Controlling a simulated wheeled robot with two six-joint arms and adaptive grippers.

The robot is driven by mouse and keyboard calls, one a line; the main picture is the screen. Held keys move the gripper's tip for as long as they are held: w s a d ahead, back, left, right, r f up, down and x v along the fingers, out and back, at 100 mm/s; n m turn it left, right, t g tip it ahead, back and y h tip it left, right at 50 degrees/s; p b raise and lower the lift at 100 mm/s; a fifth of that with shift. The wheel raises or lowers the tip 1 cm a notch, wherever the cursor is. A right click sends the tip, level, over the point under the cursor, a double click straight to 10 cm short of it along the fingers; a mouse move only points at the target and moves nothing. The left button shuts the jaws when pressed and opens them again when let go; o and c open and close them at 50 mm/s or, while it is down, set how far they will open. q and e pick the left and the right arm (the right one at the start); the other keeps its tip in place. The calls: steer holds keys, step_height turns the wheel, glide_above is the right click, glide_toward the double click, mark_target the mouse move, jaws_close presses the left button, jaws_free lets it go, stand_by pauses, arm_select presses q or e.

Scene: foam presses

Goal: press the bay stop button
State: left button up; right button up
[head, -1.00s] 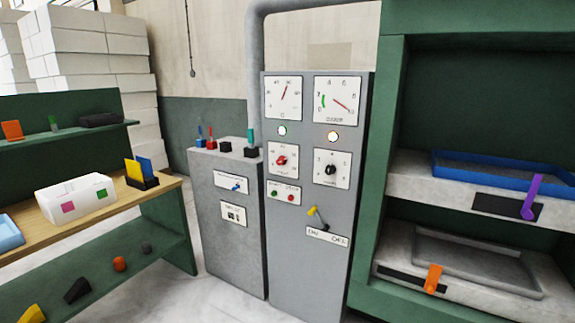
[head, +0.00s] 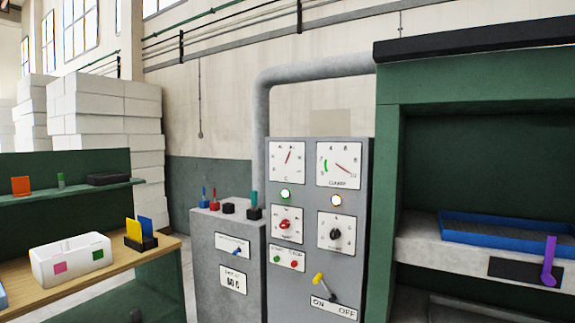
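A tall grey control cabinet (head: 316,215) stands at the middle in the head view. Low on its left side is a small white plate with a green button (head: 277,259) on its left and a red button (head: 294,265) on its right. The lettering above the buttons is too small to read surely. Neither of my grippers is in view, and nothing of mine touches the cabinet.
The cabinet also bears dials, lamps, knobs and a yellow-tipped lever (head: 319,280) above an ON/OFF label. A lower grey box (head: 212,255) with small levers stands left of it. A green press (head: 389,200) stands right; a wooden bench (head: 171,247) is left.

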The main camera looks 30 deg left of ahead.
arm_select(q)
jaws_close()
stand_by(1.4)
